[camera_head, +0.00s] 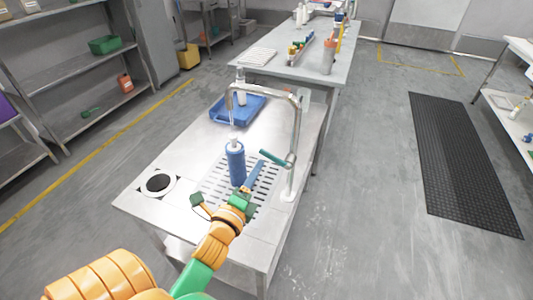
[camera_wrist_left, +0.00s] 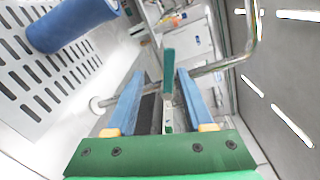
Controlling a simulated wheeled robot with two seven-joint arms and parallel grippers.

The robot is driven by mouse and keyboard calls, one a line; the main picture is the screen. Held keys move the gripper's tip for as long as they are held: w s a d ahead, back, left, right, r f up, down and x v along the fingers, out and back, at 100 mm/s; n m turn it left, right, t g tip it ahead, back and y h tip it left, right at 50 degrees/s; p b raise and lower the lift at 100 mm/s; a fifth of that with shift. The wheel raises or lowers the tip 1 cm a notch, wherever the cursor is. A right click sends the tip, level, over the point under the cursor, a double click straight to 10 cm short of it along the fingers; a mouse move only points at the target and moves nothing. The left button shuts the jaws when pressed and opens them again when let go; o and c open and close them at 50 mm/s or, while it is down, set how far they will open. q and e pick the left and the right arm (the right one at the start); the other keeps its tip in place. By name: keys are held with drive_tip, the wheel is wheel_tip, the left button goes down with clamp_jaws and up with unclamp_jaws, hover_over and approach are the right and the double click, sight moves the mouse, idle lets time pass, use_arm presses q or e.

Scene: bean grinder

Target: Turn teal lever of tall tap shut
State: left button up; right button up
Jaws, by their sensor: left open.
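The tall chrome tap (camera_head: 296,130) rises from the right side of the metal bench and arches left. Its teal lever (camera_head: 273,158) sticks out to the left from low on the column. A thin pale streak shows below the spout; I cannot tell if it is water. My left gripper (camera_head: 260,167) is just in front of the lever. In the left wrist view, the open blue fingers (camera_wrist_left: 158,90) point at the tap, and the teal lever (camera_wrist_left: 169,72) shows between them, with gaps on both sides. My right gripper is out of view.
A blue bottle (camera_head: 235,165) stands upright on the slotted drain, left of my gripper; it also shows in the left wrist view (camera_wrist_left: 72,22). A blue tray (camera_head: 222,113) lies behind it. A round black-centred hole (camera_head: 158,183) is at the bench's left.

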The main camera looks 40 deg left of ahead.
sight(265, 155)
use_arm(q)
drive_tip(key=shift+w+a+r+m+t, duration=0.1)
drive_tip(key=shift+w+r+m+t, duration=0.05)
drive_tip(key=shift+w+r+m, duration=0.3)
drive_tip(key=shift+w+r+m+t, duration=0.15)
drive_tip(key=shift+w+r+m, duration=0.1)
drive_tip(key=shift+w, duration=0.25)
drive_tip(key=p+x, duration=0.1)
drive_tip(key=x, duration=0.4)
drive_tip(key=shift+w+f, duration=0.2)
clamp_jaws()
idle(0.4)
